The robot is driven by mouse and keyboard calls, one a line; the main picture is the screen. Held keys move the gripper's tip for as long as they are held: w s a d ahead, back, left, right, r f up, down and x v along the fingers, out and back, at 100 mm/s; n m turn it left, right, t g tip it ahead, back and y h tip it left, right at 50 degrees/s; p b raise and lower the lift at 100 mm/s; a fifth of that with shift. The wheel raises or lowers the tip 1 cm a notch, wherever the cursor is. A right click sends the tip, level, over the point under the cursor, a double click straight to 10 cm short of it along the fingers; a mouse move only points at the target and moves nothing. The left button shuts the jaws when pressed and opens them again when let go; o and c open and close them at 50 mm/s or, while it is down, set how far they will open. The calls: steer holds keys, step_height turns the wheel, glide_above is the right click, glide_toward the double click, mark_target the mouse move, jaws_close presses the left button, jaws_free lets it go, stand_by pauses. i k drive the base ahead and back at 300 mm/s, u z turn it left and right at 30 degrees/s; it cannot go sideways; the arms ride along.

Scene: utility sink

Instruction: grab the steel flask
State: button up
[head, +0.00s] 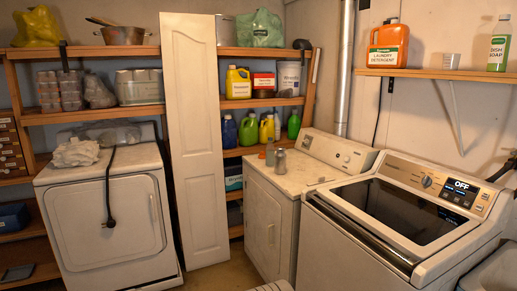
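A small grey metallic bottle (281,162), which looks like the steel flask, stands upright on the top of the white dryer (305,175) in the middle of the view. A second small greyish container (270,152) stands just behind it to the left, and the two overlap slightly in the picture. At this size I cannot make out the finer details of either one. My gripper is not in view.
A washer (400,215) with a dark lid stands at the right. A tall white panel (195,140) leans on shelves crowded with bottles and tubs. Another white appliance (105,220) stands at the left. A little bare floor (228,275) shows between the appliances.

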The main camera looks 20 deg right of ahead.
mark_target(280, 156)
steer(key=i, duration=1.35)
steer(key=z, duration=0.9)
